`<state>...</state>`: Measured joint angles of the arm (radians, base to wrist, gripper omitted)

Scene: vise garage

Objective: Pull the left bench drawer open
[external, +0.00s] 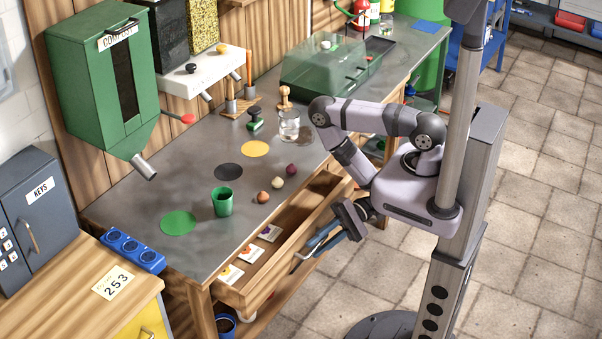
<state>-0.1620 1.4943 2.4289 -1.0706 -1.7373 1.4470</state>
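The wooden bench drawer (294,214) stands pulled out from under the grey-topped bench (205,255), its inside visible from above. Several small seed packets (250,253) lie in it. My gripper (304,256) is at the outer side of the drawer front, near its middle, with its bluish fingers pointing down and left toward the front. The drawer's handle is not clearly visible, and I cannot tell whether the fingers touch or hold it. The finger gap is too small to judge.
On the bench top stand a green cup (222,201), small round balls (278,183), a glass jar (289,125) and a green clear-lidded box (325,75). A wooden cabinet (95,290) stands at the lower left. The tiled floor right of the drawer is free.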

